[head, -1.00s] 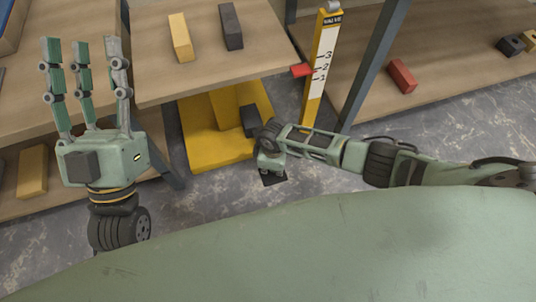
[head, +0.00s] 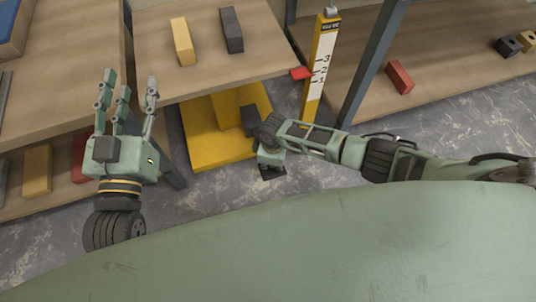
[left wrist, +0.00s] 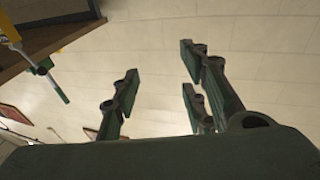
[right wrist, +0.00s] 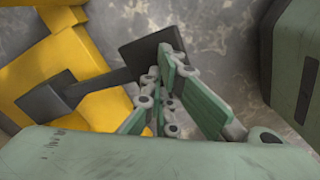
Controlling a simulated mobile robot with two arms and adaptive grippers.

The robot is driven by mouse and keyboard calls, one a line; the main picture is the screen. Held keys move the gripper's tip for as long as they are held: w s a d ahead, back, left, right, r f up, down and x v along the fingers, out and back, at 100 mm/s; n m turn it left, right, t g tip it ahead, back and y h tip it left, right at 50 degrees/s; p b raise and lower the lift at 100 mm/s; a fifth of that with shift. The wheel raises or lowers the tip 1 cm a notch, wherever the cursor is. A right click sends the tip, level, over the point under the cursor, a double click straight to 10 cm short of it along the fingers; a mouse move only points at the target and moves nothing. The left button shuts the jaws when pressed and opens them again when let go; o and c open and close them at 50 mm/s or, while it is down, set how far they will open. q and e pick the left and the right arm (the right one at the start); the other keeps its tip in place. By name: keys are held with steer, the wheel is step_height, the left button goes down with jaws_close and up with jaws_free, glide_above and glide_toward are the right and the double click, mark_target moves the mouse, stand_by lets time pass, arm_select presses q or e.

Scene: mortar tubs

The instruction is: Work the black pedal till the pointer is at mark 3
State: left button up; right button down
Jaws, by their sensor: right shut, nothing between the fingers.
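The black pedal (head: 271,173) sticks out low in front of the yellow base, and its plate and bar (right wrist: 135,50) show in the right wrist view. My right gripper (right wrist: 164,62) is shut and empty, fingers over the near side of the pedal plate; I cannot tell whether they touch it. In the head view its fingers are mostly hidden behind its hand. The red pointer (head: 301,73) is beside the white scale (head: 323,69), close to mark 2 and below mark 3. My left gripper (head: 128,84) is raised at the left, open and empty; its spread fingers (left wrist: 160,80) show in the left wrist view.
The yellow base (head: 205,150) stands on the grey floor under a wooden bench. A yellow brick (head: 182,41) and a dark brick (head: 231,30) lie on the bench. A red brick (head: 400,77) lies on the right bench. A dark post (head: 370,65) rises right of the scale.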

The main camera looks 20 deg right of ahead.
step_height(320, 180, up, 2)
steer(key=shift+w+r+p, duration=0.15)
steer(key=shift+p, duration=0.9)
arm_select(q)
steer(key=s+a+f+g+y+p, duration=0.1)
steer(key=s+a+f+g, duration=0.1)
steer(key=s+f+g, duration=0.3)
steer(key=s+a+f+g+y+p, duration=0.1)
steer(key=f+g, duration=0.5)
steer(key=f, duration=0.7)
steer(key=shift+s+a+n+y, duration=0.3)
steer(key=shift+s+a+y, duration=0.6)
steer(key=shift+s, duration=1)
arm_select(e)
steer(key=shift+w+r, duration=0.15)
steer(key=shift+r, duration=1)
arm_select(q)
steer(key=shift+a, duration=0.1)
